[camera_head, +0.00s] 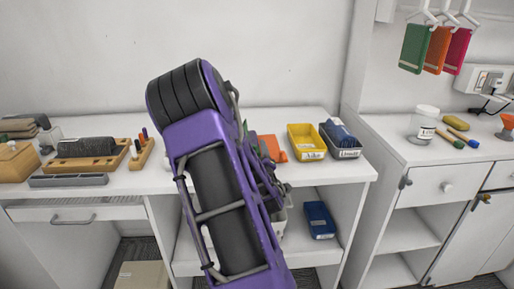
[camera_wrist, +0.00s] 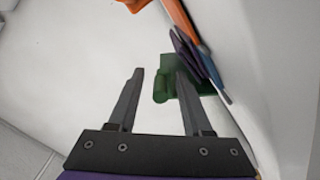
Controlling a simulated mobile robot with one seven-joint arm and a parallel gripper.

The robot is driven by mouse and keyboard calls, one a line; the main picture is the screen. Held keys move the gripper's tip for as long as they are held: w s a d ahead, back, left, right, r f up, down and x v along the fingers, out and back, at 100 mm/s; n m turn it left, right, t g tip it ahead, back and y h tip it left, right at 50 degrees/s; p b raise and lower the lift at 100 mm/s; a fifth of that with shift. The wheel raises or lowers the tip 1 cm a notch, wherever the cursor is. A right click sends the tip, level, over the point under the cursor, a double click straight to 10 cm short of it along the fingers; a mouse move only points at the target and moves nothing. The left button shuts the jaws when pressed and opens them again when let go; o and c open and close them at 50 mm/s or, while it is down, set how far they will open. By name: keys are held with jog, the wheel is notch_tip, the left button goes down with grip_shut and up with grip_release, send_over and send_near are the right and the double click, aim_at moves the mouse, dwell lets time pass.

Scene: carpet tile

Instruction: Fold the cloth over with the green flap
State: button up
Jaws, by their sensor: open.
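My gripper (camera_wrist: 160,74) is open in the wrist view, its two dark fingers pointing over the white worktop. A green piece (camera_wrist: 166,66) lies beyond and partly behind the right finger; it looks like the green flap, but I cannot tell whether a finger touches it. A dark blue-purple piece (camera_wrist: 187,48) adjoins it at the upper right and may be the cloth. In the head view my purple arm hides most of this spot. Only a sliver of green shows there beside the arm.
An orange item (camera_head: 270,147), a yellow bin (camera_head: 307,143) and a dark blue-grey bin (camera_head: 341,143) stand right of my arm. Wooden holders (camera_head: 90,160) stand left. Green, orange and pink sheets (camera_head: 415,49) hang at upper right. Bare worktop (camera_head: 120,182) shows at the left front.

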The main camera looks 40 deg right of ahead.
jog(key=shift+x, duration=1.8)
grip_shut()
